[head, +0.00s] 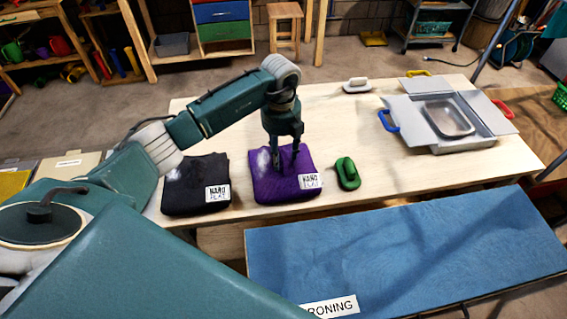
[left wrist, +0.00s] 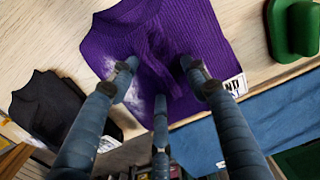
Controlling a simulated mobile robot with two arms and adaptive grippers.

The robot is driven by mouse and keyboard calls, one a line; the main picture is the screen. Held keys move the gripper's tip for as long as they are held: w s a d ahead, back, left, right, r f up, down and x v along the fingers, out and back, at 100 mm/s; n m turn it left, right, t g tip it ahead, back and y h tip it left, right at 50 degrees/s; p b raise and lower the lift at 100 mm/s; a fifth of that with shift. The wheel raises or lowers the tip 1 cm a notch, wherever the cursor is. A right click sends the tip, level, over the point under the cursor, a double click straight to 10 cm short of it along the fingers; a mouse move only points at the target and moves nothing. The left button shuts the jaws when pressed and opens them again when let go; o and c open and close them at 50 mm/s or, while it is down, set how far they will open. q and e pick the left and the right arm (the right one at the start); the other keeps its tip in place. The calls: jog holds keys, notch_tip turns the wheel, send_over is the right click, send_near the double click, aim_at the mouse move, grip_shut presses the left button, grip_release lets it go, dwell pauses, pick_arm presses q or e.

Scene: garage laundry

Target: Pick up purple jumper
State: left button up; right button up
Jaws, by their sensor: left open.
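The purple jumper (head: 271,185) lies folded on the wooden table, with a white label at its front right corner. My left gripper (head: 286,165) points down over it, its fingertips at or very close to the cloth. In the left wrist view the purple jumper (left wrist: 140,35) shows ribbed knit and a whitish patch. There the fingers of my left gripper (left wrist: 158,85) are spread apart, with a raised fold of the cloth between them. I cannot tell whether the tips touch the cloth. My right gripper is not in view.
A black folded garment (head: 190,192) lies to the left and a green handled object (head: 347,173) to the right. A metal case (head: 445,140) stands at the table's right. A blue ironing surface (head: 410,245) is in front. The table's middle is clear.

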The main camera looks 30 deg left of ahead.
pick_arm(q)
grip_shut()
jog(key=shift+r, duration=0.1)
jog(key=shift+w, duration=0.1)
